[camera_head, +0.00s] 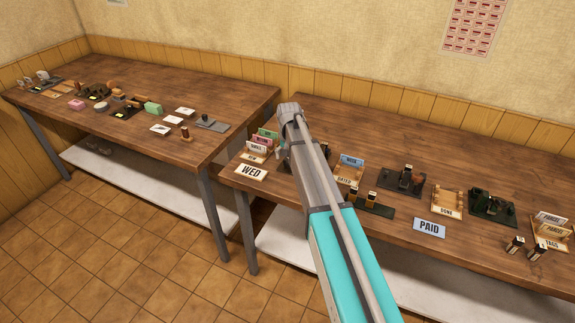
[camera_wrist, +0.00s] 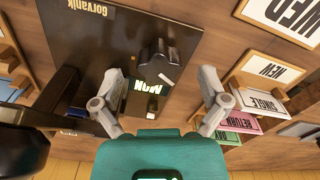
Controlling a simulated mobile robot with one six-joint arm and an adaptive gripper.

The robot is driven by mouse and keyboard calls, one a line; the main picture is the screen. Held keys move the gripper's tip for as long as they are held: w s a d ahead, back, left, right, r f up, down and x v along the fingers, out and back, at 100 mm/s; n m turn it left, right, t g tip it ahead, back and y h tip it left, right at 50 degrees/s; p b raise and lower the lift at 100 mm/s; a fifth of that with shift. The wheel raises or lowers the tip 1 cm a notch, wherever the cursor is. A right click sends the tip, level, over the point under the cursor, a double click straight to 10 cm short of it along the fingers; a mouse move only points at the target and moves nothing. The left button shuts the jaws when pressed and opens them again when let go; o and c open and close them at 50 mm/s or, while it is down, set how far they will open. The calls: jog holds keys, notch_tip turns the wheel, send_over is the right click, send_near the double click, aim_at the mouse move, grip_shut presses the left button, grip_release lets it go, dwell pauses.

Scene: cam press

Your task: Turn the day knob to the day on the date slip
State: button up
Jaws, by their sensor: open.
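The date slip (camera_head: 251,172), a white card reading WED, lies at the front left of the right-hand table. It also shows upside down at the top right of the wrist view (camera_wrist: 285,18). The dark press plate (camera_wrist: 85,30) marked Gorvanik fills the upper left there. On it is a black knob-like part (camera_wrist: 158,62) with a white mark, beside a small lit window (camera_wrist: 145,87) that reads MON when turned upright. My gripper (camera_wrist: 161,92) is open, one finger on each side of this part, with no clear contact. In the head view my arm mostly hides the press.
Further right on the table are a blue PAID card (camera_head: 429,228), several stamps and wooden holders. Another table (camera_head: 180,88) with small items stands at the left.

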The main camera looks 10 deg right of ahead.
jog(key=shift+f+b, duration=0.5)
jog(key=shift+f, duration=0.25)
jog(key=c, duration=1.1)
jog(key=shift+a, duration=0.25)
jog(key=shift+c, duration=0.3)
jog(key=shift+d, duration=0.15)
